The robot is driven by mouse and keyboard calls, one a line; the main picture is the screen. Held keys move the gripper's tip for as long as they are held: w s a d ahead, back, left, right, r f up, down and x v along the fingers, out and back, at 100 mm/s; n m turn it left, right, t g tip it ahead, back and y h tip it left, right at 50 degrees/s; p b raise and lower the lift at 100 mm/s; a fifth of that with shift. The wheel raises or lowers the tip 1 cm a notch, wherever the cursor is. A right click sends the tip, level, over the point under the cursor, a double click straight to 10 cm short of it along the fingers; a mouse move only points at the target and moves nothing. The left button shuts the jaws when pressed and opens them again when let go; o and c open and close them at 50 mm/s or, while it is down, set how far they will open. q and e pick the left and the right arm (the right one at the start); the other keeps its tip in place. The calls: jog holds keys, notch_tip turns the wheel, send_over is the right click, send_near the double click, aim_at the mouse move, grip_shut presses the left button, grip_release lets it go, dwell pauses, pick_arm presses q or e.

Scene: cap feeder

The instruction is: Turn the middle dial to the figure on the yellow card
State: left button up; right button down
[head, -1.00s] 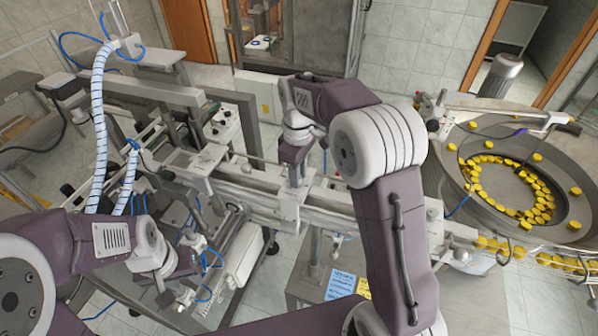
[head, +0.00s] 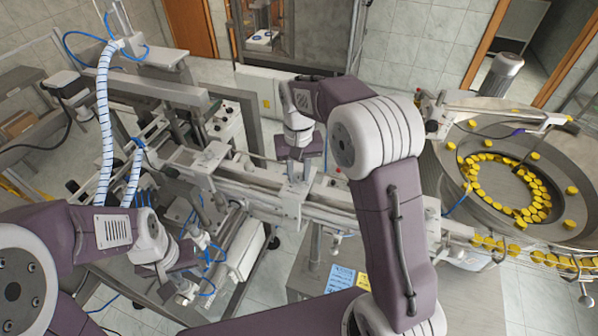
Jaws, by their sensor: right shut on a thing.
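My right gripper (head: 300,164) points down at a pale block (head: 293,198) on the conveyor rail. It is shut on the middle dial, which the gripper hides; its figures cannot be read. The yellow card (head: 363,281) is small, beside a blue card (head: 340,278) at the bottom centre, partly behind my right arm. Its figure is too small to read. My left gripper (head: 188,290) is at the lower left among the machine's frame parts. Its fingers are too small and dark to tell whether they are open.
A conveyor rail (head: 350,206) runs across the middle. A round feeder bowl (head: 470,215) with several yellow caps stands at the right. A white-and-blue ribbed hose (head: 104,120) hangs at the left. A control box (head: 228,125) with dark knobs stands behind the rail.

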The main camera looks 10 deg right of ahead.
jog(key=m, duration=0.5)
jog(key=shift+w+a+r+m+p, duration=0.1)
jog(key=shift+w+r+m+p, duration=0.1)
jog(key=shift+m+p, duration=0.15)
jog(key=m, duration=0.5)
jog(key=shift+w+m+p, duration=0.1)
jog(key=shift+m+p, duration=0.15)
jog(key=shift+p, duration=0.05)
jog(key=m, duration=1)
jog(key=shift+w+f+p, duration=0.1)
jog(key=shift+p, duration=0.3)
jog(key=shift+m, duration=0.3)
jog(key=c, duration=1.1)
grip_release()
jog(key=shift+c, duration=0.2)
jog(key=shift+f, duration=0.1)
